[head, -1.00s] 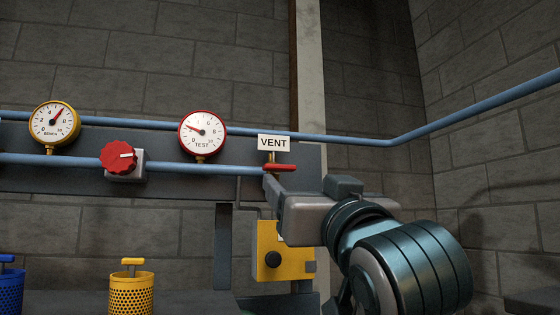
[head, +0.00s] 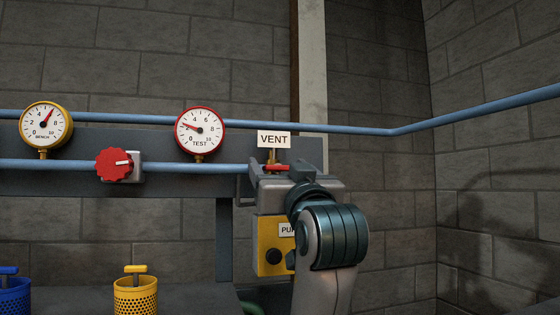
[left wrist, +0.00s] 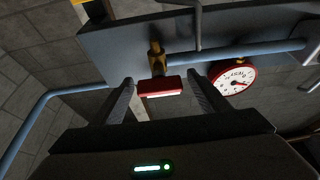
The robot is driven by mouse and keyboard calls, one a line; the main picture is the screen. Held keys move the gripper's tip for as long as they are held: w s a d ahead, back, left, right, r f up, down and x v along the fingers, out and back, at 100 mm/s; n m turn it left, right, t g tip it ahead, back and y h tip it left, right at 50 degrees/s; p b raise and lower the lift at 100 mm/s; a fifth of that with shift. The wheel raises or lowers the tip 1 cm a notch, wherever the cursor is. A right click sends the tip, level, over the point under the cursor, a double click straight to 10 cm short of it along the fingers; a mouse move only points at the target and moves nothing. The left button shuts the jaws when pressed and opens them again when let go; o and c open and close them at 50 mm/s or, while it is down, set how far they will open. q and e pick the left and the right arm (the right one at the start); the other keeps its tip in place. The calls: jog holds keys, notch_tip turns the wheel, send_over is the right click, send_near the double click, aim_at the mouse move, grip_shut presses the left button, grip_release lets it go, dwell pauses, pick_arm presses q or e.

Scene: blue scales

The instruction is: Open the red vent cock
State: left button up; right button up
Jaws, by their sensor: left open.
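The red vent cock handle (head: 278,167) sits at the right end of the lower blue pipe, below the white VENT sign (head: 274,140). It lies level in the head view, partly hidden by my gripper. My left gripper (head: 270,172) is open in front of it. In the left wrist view the handle (left wrist: 160,87) shows between the two spread fingers of my gripper (left wrist: 161,88), with a gap on each side. The brass cock body (left wrist: 156,56) shows behind it. My right gripper is in neither view.
The red-rimmed TEST gauge (head: 200,130) and a red round knob (head: 114,164) are to the left on the panel. A yellow box (head: 268,245) hangs below my gripper. The upper blue pipe (head: 350,130) runs right along the wall.

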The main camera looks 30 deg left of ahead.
pick_arm(q)
jog(key=c, duration=1.1)
jog(key=shift+o, duration=0.3)
